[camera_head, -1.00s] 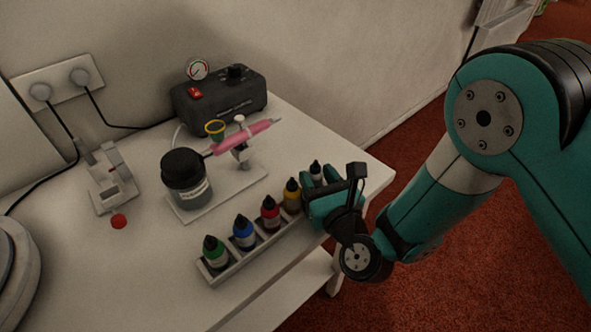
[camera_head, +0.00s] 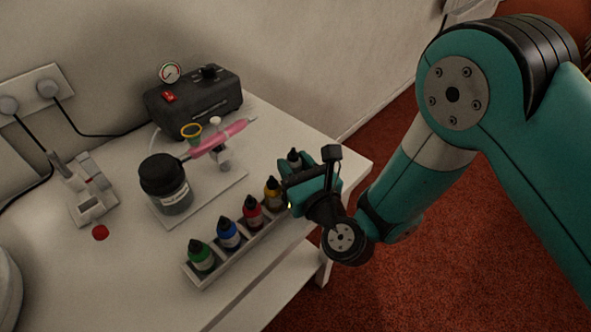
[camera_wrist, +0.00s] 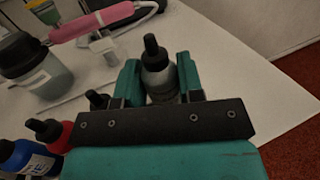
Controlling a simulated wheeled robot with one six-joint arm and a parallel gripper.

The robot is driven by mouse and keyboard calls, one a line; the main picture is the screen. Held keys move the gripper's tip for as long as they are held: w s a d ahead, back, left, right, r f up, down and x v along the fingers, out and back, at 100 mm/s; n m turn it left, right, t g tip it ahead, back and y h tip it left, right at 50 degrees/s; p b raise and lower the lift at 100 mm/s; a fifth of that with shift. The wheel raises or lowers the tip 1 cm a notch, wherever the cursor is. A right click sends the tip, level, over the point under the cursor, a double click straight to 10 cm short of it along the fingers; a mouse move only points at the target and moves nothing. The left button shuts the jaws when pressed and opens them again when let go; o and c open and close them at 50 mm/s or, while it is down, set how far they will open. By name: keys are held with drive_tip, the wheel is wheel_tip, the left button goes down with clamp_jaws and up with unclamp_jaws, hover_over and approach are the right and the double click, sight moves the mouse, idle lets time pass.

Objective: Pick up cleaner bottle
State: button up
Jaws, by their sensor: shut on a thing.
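The cleaner bottle (camera_head: 293,158) looks to be the grey bottle with a black pointed cap at the right end of the row of bottles. It stands upright between the teal fingers of my gripper (camera_head: 308,174). In the wrist view the bottle (camera_wrist: 158,72) shows its cap and grey shoulder, with a finger against each side. My gripper (camera_wrist: 158,85) is shut on it. The bottle's lower part is hidden by the fingers, so I cannot tell whether its base is clear of the rack.
The white rack (camera_head: 222,268) holds green (camera_head: 202,256), blue (camera_head: 229,234), red (camera_head: 253,213) and yellow (camera_head: 272,192) bottles close to my gripper. Behind stand a dark jar (camera_head: 165,186), a pink airbrush (camera_head: 222,139) on its stand and a black compressor (camera_head: 195,103). The table's right edge is near.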

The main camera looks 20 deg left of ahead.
sight(296, 157)
wheel_tip(296, 157, up, 18)
drive_tip(key=p, duration=1.3)
drive_tip(key=shift+f, duration=0.2)
drive_tip(key=shift+d, duration=0.1)
